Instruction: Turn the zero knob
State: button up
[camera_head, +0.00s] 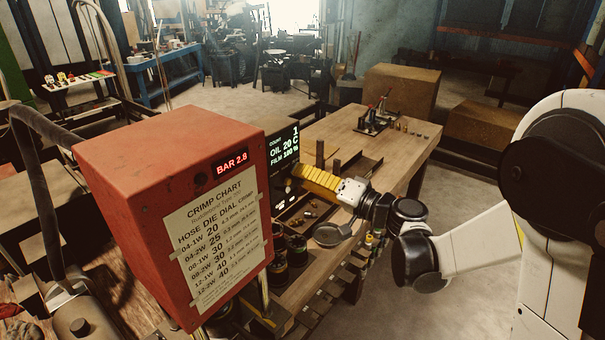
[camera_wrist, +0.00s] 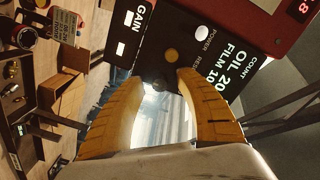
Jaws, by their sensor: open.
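A dark control panel (camera_wrist: 205,75) carries the printed labels GAIN, POWER and what looks like RESET. It also shows in the head view beside the red box, with a lit readout (camera_head: 284,147). A pale round button (camera_wrist: 171,55) sits on the panel. A small dark round shape (camera_wrist: 158,84), perhaps a knob, lies between my fingertips; no ZERO label is readable. My gripper (camera_wrist: 160,79) has yellow fingers, spread apart at the panel's lower edge. In the head view my gripper (camera_head: 303,173) reaches the panel from the right. I cannot tell whether the fingers touch anything.
A large red box (camera_head: 150,160) with a crimp chart (camera_head: 215,240) and a BAR 2.8 display (camera_head: 230,163) stands left of the panel. A wooden bench (camera_head: 345,145) holds trays and small parts. Dark cans (camera_head: 297,250) stand below the panel. Cardboard boxes (camera_head: 402,90) are behind.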

jog(key=shift+w+a, duration=0.3)
grip_shut()
jog(key=shift+m, duration=0.3)
jog(key=shift+f+m+b, duration=0.1)
jog(key=shift+m+b, duration=1.85)
jog(key=shift+m, duration=0.65)
